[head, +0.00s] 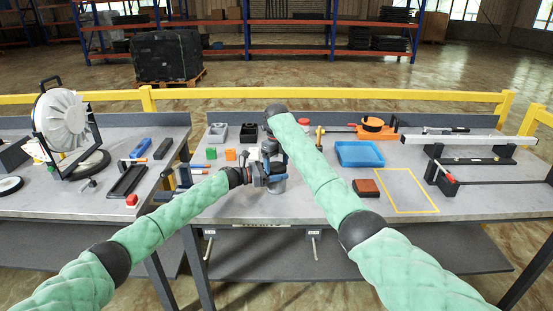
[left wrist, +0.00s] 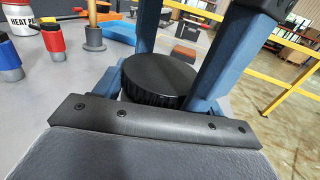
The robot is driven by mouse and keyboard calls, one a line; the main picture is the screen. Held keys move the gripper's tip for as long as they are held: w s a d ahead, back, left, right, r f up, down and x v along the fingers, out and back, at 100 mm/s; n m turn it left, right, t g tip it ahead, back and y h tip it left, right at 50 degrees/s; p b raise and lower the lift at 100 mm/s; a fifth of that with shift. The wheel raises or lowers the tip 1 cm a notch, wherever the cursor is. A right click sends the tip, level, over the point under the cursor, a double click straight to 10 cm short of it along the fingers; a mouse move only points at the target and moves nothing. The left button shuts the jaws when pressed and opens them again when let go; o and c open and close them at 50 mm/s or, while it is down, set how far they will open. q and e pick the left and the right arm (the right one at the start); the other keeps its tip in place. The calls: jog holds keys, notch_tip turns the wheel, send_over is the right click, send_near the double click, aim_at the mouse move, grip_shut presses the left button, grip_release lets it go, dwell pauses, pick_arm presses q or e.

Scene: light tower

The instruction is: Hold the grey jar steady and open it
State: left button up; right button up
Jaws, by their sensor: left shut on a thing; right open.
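The grey jar (head: 279,187) stands on the middle table in the head view, partly hidden by my left gripper. My left gripper (head: 268,182) is shut on the jar, with its blue fingers on either side. In the left wrist view the jar's round black ridged lid (left wrist: 158,80) shows between the fingers; the lid is on. My right gripper (head: 268,150) is just behind and above the jar in the head view, small and partly hidden by its own arm. It is open, and its fingertips are hard to make out.
A blue tray (head: 360,153), a brown block (head: 366,188) and a yellow-outlined area (head: 405,190) lie to the right. Red (left wrist: 52,40) and blue (left wrist: 9,60) capped cylinders stand near the jar.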

jog(key=c, duration=0.8)
jog(key=o, duration=1.1)
jog(key=shift+c, duration=0.2)
